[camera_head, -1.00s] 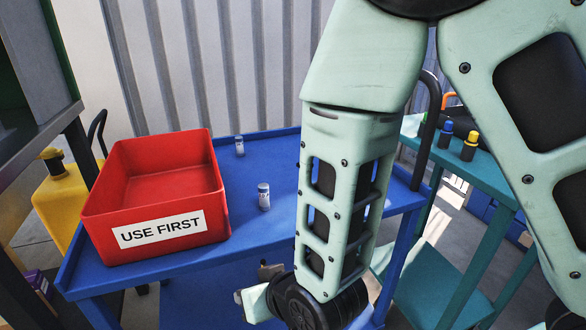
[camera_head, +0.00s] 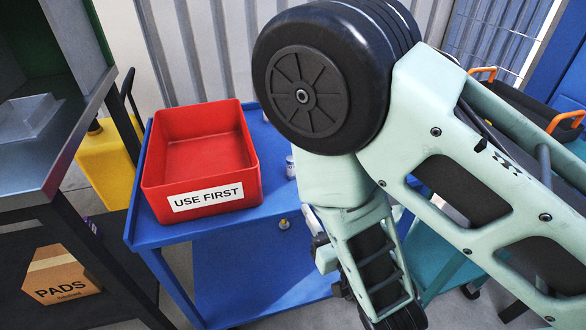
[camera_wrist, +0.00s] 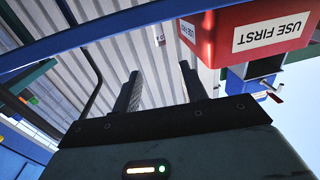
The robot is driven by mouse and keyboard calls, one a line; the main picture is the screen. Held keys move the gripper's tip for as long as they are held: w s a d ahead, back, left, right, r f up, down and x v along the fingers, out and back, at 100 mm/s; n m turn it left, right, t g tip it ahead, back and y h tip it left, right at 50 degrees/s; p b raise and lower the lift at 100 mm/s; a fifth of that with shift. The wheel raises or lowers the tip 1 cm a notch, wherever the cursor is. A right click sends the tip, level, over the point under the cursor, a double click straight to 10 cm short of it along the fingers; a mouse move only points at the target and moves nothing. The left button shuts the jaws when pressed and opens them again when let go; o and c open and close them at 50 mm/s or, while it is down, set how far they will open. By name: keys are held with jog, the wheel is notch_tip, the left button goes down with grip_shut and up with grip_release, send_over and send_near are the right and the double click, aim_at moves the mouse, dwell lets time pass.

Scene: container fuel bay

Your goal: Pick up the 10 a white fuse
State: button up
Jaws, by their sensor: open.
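Small white cylinders that look like fuses stand on the blue cart (camera_head: 172,233). One white cylinder (camera_head: 291,167) is right of the red bin, partly hidden by my arm in the head view. Another pale one (camera_head: 267,116) is only just visible behind the bin's right side. In the head view my arm hides the cart's right part.
The red bin (camera_head: 207,197) marked USE FIRST stands on the cart's left; it also shows in the wrist view (camera_wrist: 215,45). A dark shelf with a PADS box (camera_head: 62,273) is at left. A yellow container (camera_head: 103,165) stands behind. A teal cart (camera_head: 430,262) is at right.

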aim_at(293, 165)
jog(key=b+x, duration=0.2)
jog(key=b, duration=0.1)
jog(key=b+x, duration=0.1)
jog(key=b, duration=0.2)
jog(key=b+x, duration=0.2)
jog(key=shift+w+a+f+b, duration=0.15)
jog(key=shift+w+f+b, duration=0.15)
jog(key=shift+b, duration=0.1)
jog(key=shift+w+b, duration=0.15)
jog(key=shift+b, duration=0.9)
jog(key=x, duration=0.4)
jog(key=shift+w+a+r, duration=0.1)
jog(key=shift+w+r, duration=0.15)
jog(key=shift+b+x, duration=0.35)
jog(key=shift+x, duration=2.45)
grip_shut()
